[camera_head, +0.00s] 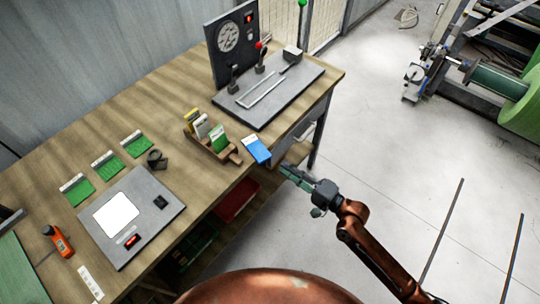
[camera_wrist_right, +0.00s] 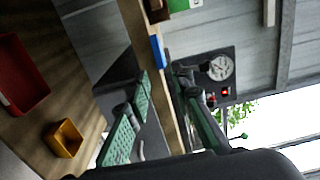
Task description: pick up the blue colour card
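The blue colour card (camera_head: 257,149), with a white strip at one end, lies on the wooden workbench (camera_head: 185,92) close to its front edge. It is right of the wooden card rack (camera_head: 232,155). My right gripper (camera_head: 284,170) is just off the bench's front edge, to the lower right of the card and apart from it. In the right wrist view the gripper (camera_wrist_right: 163,76) is open and empty. My left gripper is not in view.
The rack holds a green card (camera_head: 218,138) and other cards. Several green cards (camera_head: 107,164) lie on the bench near a grey device (camera_head: 165,220). A grey fixture plate with a dial panel (camera_head: 228,38) stands behind the blue card. Red (camera_wrist_right: 22,75) and yellow (camera_wrist_right: 66,138) bins sit below the bench.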

